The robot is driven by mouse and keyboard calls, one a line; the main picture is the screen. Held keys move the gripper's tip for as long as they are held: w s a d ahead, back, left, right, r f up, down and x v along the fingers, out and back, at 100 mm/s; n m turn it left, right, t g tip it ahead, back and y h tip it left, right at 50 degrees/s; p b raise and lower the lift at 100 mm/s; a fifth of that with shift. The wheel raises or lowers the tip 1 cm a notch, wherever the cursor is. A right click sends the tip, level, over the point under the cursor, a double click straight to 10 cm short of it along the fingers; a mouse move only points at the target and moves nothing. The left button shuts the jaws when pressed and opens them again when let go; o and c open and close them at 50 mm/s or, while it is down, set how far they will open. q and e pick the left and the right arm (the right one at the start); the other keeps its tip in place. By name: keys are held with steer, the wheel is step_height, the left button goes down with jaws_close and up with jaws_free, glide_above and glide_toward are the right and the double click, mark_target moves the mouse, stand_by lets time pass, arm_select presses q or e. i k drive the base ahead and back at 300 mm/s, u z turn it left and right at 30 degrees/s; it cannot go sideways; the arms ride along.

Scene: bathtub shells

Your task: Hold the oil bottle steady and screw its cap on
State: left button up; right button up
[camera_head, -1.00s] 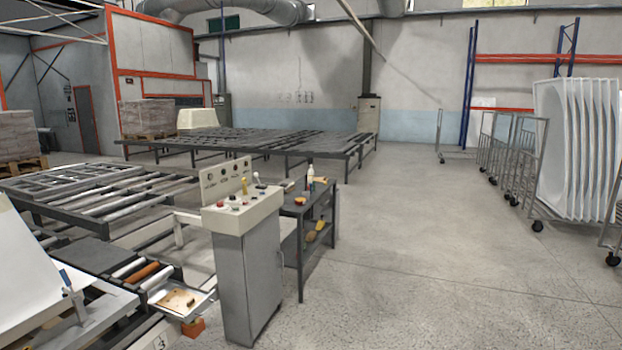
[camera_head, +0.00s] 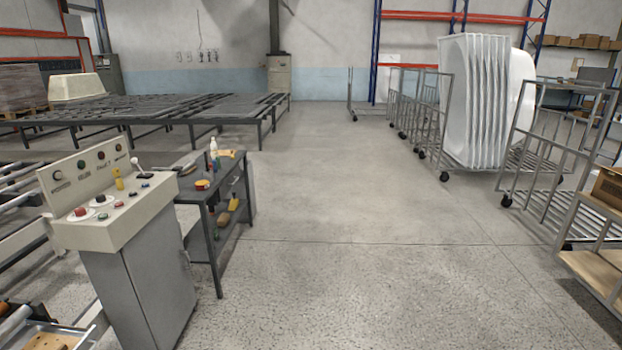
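A small white bottle (camera_head: 213,147) stands upright on the dark workbench (camera_head: 217,183) left of centre. It may be the oil bottle, but it is too small and far off to tell. I cannot make out a separate cap. A few small items lie near the bottle, among them a yellow and red one (camera_head: 202,185). Neither of my grippers shows in the head view.
A grey control cabinet (camera_head: 140,285) with buttons stands in front of the bench at left. Roller tables (camera_head: 150,110) fill the back left. Wheeled racks (camera_head: 545,160) and stacked white tub shells (camera_head: 472,100) stand at right. The middle floor (camera_head: 340,240) is clear.

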mark_target(215, 153)
steer(key=z, duration=0.15)
steer(key=i, duration=2.35)
steer(key=u, duration=0.85)
steer(key=i, duration=1.25)
steer(key=z, duration=0.5)
steer(key=i, duration=2.15)
steer(key=u, duration=0.3)
